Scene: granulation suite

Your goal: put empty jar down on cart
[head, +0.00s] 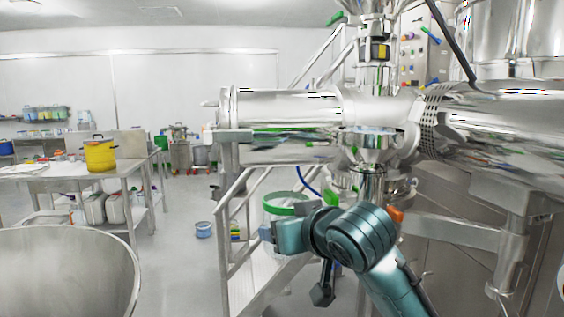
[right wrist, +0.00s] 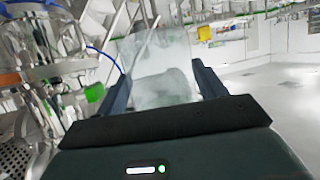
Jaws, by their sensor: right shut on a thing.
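The empty jar (head: 285,209) is clear with a green rim and is held out in front of me, right of centre in the head view. My right gripper (head: 272,232) is shut on it, with the teal wrist partly covering the jar's right side. In the right wrist view, the see-through jar (right wrist: 160,72) sits between the two dark fingers of the gripper (right wrist: 160,85). It looks empty. My left gripper is not in view. I cannot tell which thing, if any, is the cart.
Steel stairs with rails (head: 240,240) and a large steel machine (head: 370,110) stand close behind the jar. A large round steel vessel (head: 70,265) fills the lower left. A steel table (head: 60,172) with a yellow pot (head: 99,155) stands beyond it.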

